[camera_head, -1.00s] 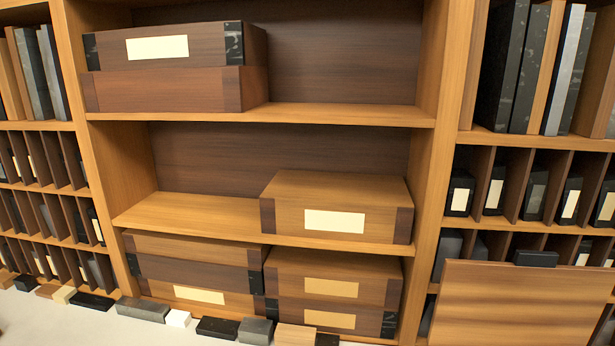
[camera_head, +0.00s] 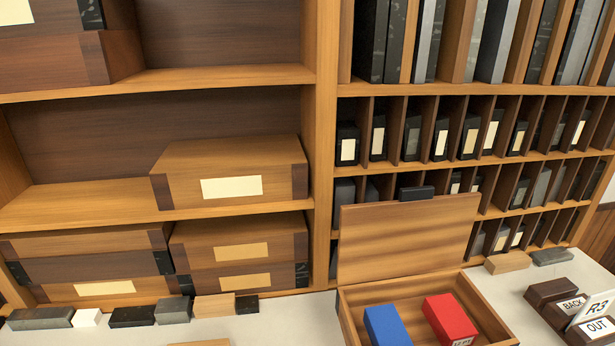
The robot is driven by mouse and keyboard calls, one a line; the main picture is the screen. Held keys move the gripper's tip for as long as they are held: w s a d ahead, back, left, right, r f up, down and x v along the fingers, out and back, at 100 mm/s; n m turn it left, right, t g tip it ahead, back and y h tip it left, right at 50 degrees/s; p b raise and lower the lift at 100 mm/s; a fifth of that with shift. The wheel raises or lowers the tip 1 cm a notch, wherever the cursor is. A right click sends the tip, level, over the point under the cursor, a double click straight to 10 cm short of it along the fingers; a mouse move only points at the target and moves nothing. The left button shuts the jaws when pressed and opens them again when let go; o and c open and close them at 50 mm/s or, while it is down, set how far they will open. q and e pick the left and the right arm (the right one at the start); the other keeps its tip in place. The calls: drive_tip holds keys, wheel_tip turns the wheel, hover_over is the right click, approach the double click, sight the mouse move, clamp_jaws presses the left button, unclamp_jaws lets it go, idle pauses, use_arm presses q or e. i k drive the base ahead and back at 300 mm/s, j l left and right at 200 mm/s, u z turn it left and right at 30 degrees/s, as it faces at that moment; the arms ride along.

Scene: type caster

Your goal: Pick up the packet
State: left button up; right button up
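No thing here is clearly marked as the packet. A blue block-shaped item (camera_head: 386,326) and a red block-shaped item (camera_head: 450,316) lie side by side in an open wooden box (camera_head: 492,312) at the bottom right of the middle. The red one has a small pale label, partly cut off by the frame's lower edge. The box's lid (camera_head: 405,240) stands up behind them. Neither of my grippers is in view.
A wooden shelf unit (camera_head: 324,130) with cartons and pigeonholes stands behind the pale counter (camera_head: 300,325). Several small blocks line the counter's back left. Dark sign blocks, BACK (camera_head: 570,304) and OUT (camera_head: 597,327), stand at the right near a white R3 card (camera_head: 600,306).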

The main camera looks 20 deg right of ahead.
sight(452, 325)
drive_tip(key=z, duration=1.55)
